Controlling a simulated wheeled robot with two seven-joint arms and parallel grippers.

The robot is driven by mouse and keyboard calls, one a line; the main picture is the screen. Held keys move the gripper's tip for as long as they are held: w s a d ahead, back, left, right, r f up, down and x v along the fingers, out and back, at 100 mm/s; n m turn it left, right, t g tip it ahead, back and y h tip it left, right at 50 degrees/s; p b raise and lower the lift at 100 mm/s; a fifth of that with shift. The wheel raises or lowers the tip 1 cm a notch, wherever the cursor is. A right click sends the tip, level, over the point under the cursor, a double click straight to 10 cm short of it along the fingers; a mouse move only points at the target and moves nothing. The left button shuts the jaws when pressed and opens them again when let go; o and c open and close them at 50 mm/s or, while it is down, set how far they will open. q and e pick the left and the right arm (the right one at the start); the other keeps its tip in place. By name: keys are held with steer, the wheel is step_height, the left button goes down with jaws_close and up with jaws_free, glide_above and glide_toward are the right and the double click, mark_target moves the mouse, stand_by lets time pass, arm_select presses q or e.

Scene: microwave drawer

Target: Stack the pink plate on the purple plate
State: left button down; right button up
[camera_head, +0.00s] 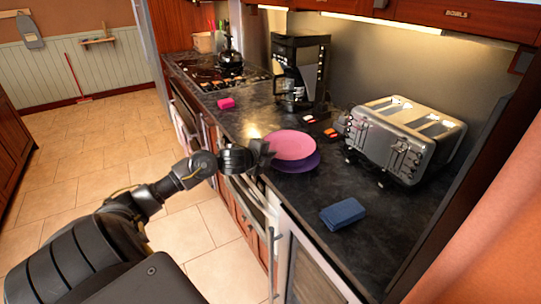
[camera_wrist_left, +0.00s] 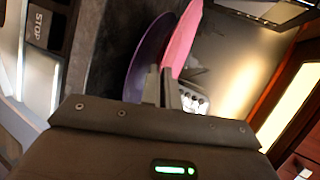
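The pink plate (camera_head: 292,144) is over the purple plate (camera_head: 300,164) on the dark counter, covering most of it. In the left wrist view, the pink plate (camera_wrist_left: 182,42) and the purple plate (camera_wrist_left: 146,58) appear edge-on with a narrow gap between them, so the pink one looks held slightly above. My left gripper (camera_head: 264,153) is at the pink plate's near left rim. In the wrist view, its fingers (camera_wrist_left: 163,88) are close together with the pink rim between them. Whether the plates touch near the fingers is hidden. My right gripper is not in view.
A silver toaster (camera_head: 405,138) stands right of the plates, and a black coffee maker (camera_head: 300,70) stands behind. A blue cloth (camera_head: 342,213) lies nearer on the counter, and a pink block (camera_head: 226,103) lies farther back. The counter between plates and blue cloth is clear.

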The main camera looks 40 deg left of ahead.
arm_select(q)
steer(key=shift+f+b, duration=0.4)
steer(key=shift+f, duration=0.1)
steer(key=c, duration=1.6)
jaws_free()
steer(key=shift+c, duration=0.2)
steer(key=shift+r, duration=0.1)
steer(key=shift+s+r+p, duration=0.15)
steer(key=shift+r+p, duration=0.4)
steer(key=shift+r, duration=0.05)
steer(key=v, duration=1.1)
steer(key=shift+s, duration=0.3)
steer(key=shift+r, duration=0.1)
